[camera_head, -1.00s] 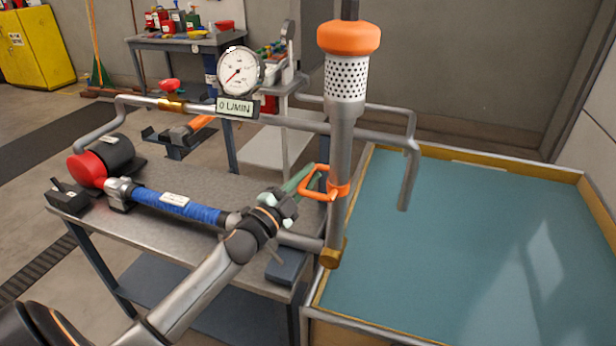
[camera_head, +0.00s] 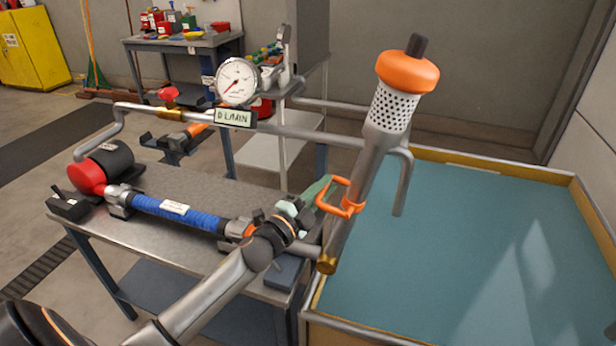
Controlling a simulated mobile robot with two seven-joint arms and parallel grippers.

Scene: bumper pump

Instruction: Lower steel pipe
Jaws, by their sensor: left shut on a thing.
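The steel pipe (camera_head: 366,167) leans to the right over the near left edge of the water tank (camera_head: 470,240). Its lower end sits at a brass joint (camera_head: 327,264). A perforated strainer (camera_head: 391,108) and an orange float collar (camera_head: 407,72) with a dark tip are at its upper end. An orange handle (camera_head: 333,190) sticks out from its left side. My left gripper (camera_head: 318,188) reaches in from the lower left and is shut on the handle; my wrist partly hides the fingers. My right gripper does not show.
A metal bench (camera_head: 190,260) carries a red and black pump (camera_head: 95,170) and a blue hose (camera_head: 178,212). A grey overhead pipe with a dial gauge (camera_head: 237,82) and a 0 L/MIN display runs behind the steel pipe. The tank's water surface is clear on the right.

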